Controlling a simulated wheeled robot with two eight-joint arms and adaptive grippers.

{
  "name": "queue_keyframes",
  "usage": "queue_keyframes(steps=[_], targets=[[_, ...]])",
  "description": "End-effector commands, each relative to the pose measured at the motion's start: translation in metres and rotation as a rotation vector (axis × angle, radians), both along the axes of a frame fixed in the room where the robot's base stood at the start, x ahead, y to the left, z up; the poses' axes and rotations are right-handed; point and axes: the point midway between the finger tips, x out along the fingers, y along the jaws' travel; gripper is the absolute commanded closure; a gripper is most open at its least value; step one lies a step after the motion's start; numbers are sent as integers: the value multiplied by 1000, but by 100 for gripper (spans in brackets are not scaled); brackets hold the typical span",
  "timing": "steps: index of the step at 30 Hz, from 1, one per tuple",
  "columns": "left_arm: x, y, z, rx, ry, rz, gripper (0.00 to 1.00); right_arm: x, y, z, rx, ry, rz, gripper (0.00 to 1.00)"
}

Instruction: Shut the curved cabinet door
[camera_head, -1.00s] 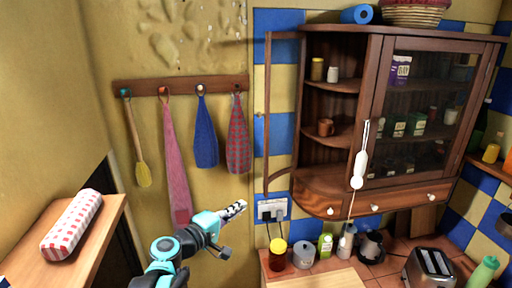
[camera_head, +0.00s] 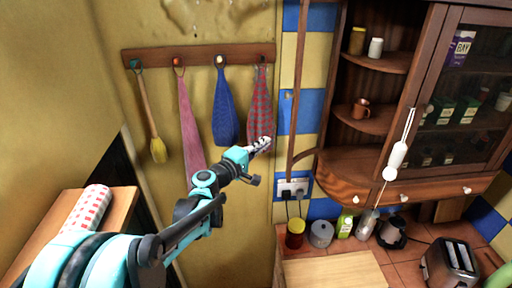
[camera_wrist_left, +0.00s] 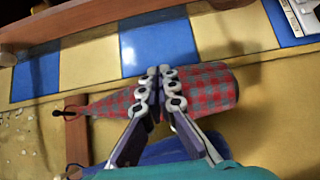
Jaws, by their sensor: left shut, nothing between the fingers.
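The curved cabinet door (camera_head: 299,85) stands open at the left end of the brown wooden cabinet (camera_head: 345,170). I see it nearly edge-on, as a narrow wooden frame with a curved bottom rail. The rounded open shelves behind it are exposed. My left gripper (camera_head: 262,145) is shut and empty, a little left of the door's lower part, in front of the red checked towel. In the left wrist view the shut fingers (camera_wrist_left: 160,80) are in front of this towel, and the door's wooden edge (camera_wrist_left: 60,22) runs across the top, apart from them. My right gripper is not in view.
Several towels and a brush hang from a wooden hook rail (camera_head: 200,56) on the wall. A white socket (camera_head: 292,187) sits below the door. Jars and a toaster (camera_head: 452,265) stand on the counter below.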

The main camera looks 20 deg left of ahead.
Motion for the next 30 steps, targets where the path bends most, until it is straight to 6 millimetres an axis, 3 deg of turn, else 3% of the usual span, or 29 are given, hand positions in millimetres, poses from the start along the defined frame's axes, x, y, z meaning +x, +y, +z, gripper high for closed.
queue_keyframes(steps=[5, 12, 30], targets=[[35, -15, 1, 0, 0, -3, 100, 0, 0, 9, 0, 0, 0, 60], [27, -46, 1, 0, 0, -2, 100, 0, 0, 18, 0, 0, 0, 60], [27, -58, 0, 0, 0, 4, 100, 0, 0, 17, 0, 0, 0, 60]])
